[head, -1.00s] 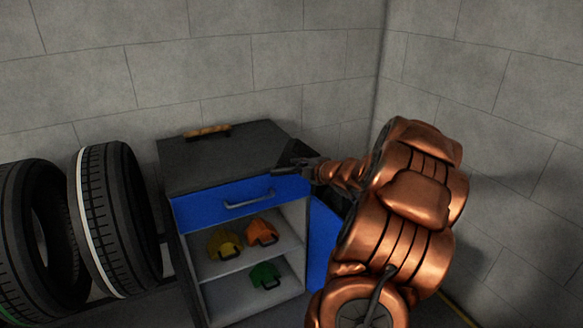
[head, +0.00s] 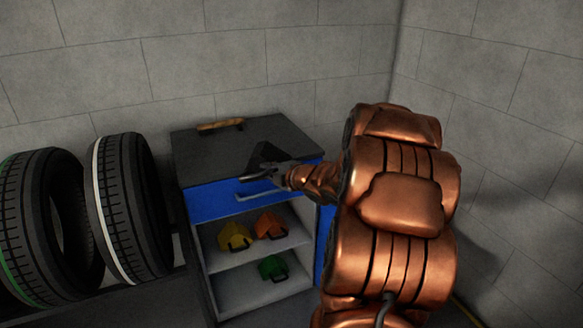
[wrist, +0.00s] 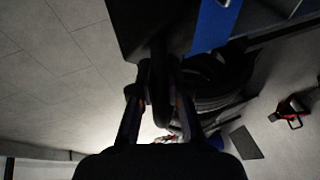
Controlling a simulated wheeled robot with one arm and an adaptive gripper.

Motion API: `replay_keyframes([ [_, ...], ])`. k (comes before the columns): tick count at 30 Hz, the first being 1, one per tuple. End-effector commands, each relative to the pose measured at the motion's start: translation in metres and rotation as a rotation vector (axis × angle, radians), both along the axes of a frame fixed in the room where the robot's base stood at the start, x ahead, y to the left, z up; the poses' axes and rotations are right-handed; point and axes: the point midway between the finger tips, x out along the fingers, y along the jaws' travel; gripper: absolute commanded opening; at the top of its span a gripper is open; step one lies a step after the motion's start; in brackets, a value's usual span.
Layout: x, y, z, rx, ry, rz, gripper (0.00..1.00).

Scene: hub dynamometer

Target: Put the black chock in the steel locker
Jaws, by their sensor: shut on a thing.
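The steel locker (head: 222,155) stands against the back wall in the head view, with a dark top and a blue drawer front (head: 212,203). Below the drawer are open shelves, and a blue door is swung open at the right, partly behind my arm. The black chock (head: 267,154) is held in front of the locker's upper edge, overlapping its top and drawer in the picture. My gripper (head: 268,173) is shut on the chock's handle. In the wrist view, my gripper (wrist: 155,78) closes on the dark handle, with the chock (wrist: 150,25) beyond it.
A yellow chock (head: 234,236) and an orange chock (head: 270,225) sit on the upper shelf, a green chock (head: 273,267) on the lower. A wood-handled item (head: 220,124) lies on the locker top. Tyres (head: 135,205) stand at left. A red-black object (wrist: 288,112) lies on the floor.

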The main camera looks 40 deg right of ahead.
Motion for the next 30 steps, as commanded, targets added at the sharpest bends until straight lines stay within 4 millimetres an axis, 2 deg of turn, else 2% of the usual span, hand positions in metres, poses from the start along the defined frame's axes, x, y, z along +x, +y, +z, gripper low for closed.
replay_keyframes([
  [1, 0.007, 0.022, 0.004, -0.004, -0.002, 0.026, 0.00],
  [3, 0.015, 0.049, 0.006, -0.004, -0.001, 0.055, 0.00],
  [15, 0.053, 0.174, 0.016, -0.004, -0.006, 0.189, 0.00],
  [24, 0.076, 0.247, 0.022, -0.002, -0.005, 0.266, 0.00],
  [30, 0.085, 0.276, 0.024, -0.001, -0.003, 0.295, 0.00],
])
